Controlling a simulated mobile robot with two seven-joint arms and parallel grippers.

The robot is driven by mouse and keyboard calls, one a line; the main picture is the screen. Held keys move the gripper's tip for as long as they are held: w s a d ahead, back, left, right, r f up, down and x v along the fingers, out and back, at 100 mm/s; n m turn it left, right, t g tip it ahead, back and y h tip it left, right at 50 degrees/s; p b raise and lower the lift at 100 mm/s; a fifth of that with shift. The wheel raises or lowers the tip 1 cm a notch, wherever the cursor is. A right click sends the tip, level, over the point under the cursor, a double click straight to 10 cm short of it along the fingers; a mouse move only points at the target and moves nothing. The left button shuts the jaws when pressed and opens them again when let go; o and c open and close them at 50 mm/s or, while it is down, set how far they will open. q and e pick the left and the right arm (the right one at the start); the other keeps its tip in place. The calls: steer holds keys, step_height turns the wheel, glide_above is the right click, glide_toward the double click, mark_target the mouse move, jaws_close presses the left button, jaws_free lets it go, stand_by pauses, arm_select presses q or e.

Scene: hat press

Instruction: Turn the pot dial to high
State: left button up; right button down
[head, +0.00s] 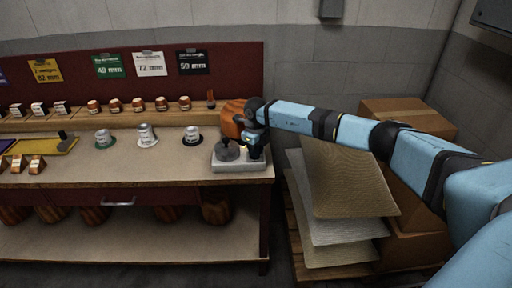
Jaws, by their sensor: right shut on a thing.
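A pot with a dark grey round lid (228,150) sits on a pale heater base (232,166) at the right end of the workbench. My right gripper (254,154) points down just to the right of the lid, over the right part of the base. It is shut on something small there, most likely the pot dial. The gripper hides the dial, so its setting cannot be read. My left gripper is not in view.
The workbench (140,171) holds small cans and blocks to the left. A large orange-brown rounded thing (233,117) stands behind the pot. Boxes (408,115) and leaning sheets (345,180) stand right of the bench, under my right arm.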

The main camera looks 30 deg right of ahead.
steer(key=shift+r+m+p, duration=0.15)
steer(key=shift+m+p, duration=0.25)
steer(key=shift+m, duration=0.6)
steer(key=m+p, duration=0.1)
steer(key=m, duration=0.2)
steer(key=shift+m+p, duration=0.3)
steer(key=shift+p, duration=0.05)
steer(key=m+p, duration=0.1)
steer(key=m, duration=0.2)
steer(key=shift+a, duration=0.1)
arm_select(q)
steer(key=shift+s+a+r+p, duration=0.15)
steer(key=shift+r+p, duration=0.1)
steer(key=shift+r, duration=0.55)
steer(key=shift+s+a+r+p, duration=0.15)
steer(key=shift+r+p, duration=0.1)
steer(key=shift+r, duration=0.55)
arm_select(e)
steer(key=shift+m, duration=0.7)
steer(key=c, duration=1.2)
jaws_free()
steer(key=shift+o, duration=0.2)
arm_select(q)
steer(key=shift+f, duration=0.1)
arm_select(e)
step_height(320, 180, up, 14)
steer(key=shift+f, duration=0.2)
